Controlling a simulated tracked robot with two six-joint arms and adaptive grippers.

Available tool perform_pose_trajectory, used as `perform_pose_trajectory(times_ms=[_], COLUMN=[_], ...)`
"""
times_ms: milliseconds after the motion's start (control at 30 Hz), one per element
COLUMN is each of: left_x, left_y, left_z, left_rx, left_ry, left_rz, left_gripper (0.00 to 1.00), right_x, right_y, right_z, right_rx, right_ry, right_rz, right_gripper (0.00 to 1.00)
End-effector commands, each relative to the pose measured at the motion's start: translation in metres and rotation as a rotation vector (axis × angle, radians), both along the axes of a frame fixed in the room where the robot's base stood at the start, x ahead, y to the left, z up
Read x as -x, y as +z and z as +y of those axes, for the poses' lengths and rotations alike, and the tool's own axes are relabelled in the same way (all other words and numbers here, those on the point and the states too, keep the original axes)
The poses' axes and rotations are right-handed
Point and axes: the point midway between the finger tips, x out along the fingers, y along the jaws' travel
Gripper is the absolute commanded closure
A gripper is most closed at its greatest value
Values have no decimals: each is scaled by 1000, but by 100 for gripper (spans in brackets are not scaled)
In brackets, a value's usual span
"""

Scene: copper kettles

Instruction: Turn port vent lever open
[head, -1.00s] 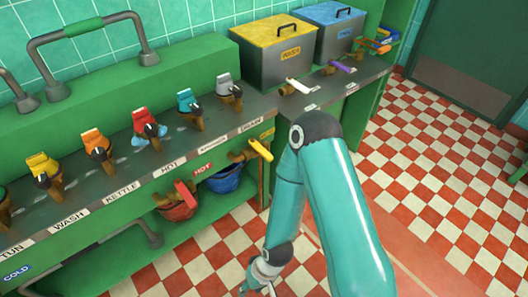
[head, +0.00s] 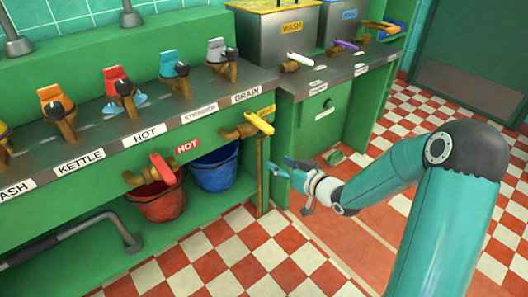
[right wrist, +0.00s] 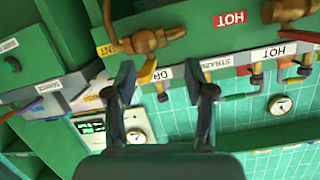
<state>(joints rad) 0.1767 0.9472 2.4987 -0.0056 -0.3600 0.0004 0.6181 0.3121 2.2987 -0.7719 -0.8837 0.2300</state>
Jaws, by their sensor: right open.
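A yellow lever (head: 259,122) sits on a brass valve (head: 238,132) at the counter's right end, beside a small yellow label (head: 267,111). In the right wrist view the label (right wrist: 107,49) ends in "ENT". The yellow lever (right wrist: 147,71) there lies close to the left finger, partly hidden by it. My right gripper (head: 280,168) is open and empty, below and right of the lever in the head view. In the right wrist view its fingers (right wrist: 167,80) are spread wide, with no visible contact. My left gripper is out of view.
Several taps line the counter above. A vertical brass pipe (head: 260,180) stands near my gripper. The tiled floor in front is clear.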

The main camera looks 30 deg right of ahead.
Motion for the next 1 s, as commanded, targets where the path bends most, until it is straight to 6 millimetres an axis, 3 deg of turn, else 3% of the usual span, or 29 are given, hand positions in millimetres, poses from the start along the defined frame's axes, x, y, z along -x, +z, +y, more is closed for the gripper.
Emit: perform_pose_trajectory(times_ms=[33,133,300,467,667,1000], left_x=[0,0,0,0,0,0], left_y=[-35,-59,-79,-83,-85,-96], left_z=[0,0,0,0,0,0], left_rx=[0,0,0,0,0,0], left_ry=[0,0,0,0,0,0], left_rz=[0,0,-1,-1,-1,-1], left_gripper=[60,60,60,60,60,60], right_x=[4,12,24,23,-2,-74], right_y=[-8,10,29,37,38,36], right_z=[-17,-34,-47,-49,-45,-39], right_rx=[42,107,179,199,197,196], right_ry=[-7,3,24,35,38,38], right_rz=[-66,-165,-255,-279,-279,-278], right_gripper=[46,46,46,46,46,46])
